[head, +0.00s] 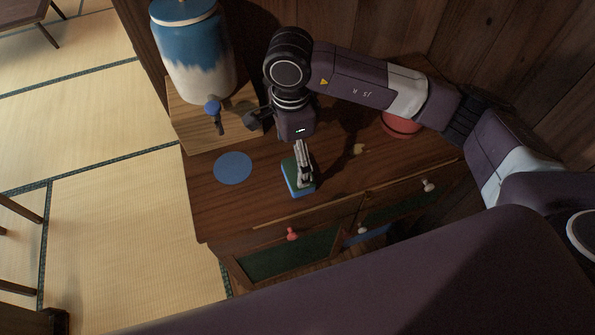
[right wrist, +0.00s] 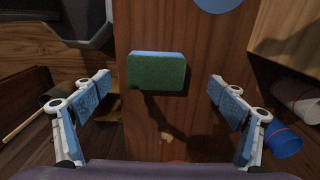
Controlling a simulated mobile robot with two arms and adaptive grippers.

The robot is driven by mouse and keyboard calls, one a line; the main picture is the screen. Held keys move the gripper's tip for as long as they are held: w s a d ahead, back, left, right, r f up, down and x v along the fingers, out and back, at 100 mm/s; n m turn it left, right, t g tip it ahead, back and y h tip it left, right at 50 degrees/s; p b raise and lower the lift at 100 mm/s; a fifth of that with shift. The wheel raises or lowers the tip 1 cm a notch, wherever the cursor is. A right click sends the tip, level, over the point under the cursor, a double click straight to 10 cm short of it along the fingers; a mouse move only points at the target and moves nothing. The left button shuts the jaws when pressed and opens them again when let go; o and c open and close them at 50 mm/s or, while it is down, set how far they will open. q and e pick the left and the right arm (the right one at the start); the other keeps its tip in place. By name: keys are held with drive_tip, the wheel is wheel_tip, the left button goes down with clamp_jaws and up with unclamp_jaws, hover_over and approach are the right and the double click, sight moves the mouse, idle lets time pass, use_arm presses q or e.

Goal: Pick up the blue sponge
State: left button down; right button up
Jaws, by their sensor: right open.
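The blue sponge (head: 292,181) has a green face and lies on the wooden cabinet top, near its front edge. In the right wrist view the sponge (right wrist: 157,72) shows its green face with a blue strip along the far side. My right gripper (head: 304,180) is over the sponge in the head view and hides part of it. In the right wrist view my right gripper (right wrist: 160,100) is open, with its fingers apart on either side of the sponge and not touching it. My left gripper is not in view.
A blue round coaster (head: 233,168) lies left of the sponge. A blue and white dispenser (head: 193,50) with a tap stands on a wooden stand (head: 190,130) at the back left. A red round object (head: 402,125) is at the right. The cabinet front has drawers with knobs (head: 292,234).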

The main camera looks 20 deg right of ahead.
sight(294, 173)
drive_tip(key=f, duration=0.1)
drive_tip(key=f+p, duration=0.1)
drive_tip(key=f, duration=0.3)
drive_tip(key=shift+s+d+f+p, duration=0.1)
drive_tip(key=shift+s+f+p, duration=0.1)
drive_tip(key=shift+s+p, duration=0.2)
drive_tip(key=shift+w+f, duration=0.1)
drive_tip(key=shift+f, duration=0.5)
drive_tip(key=c, duration=0.8)
drive_tip(key=shift+c, duration=0.4)
drive_tip(key=shift+r, duration=0.1)
wheel_tip(294, 173, up, 20)
drive_tip(key=b, duration=0.2)
drive_tip(key=shift+b, duration=0.3)
drive_tip(key=shift+o, duration=0.5)
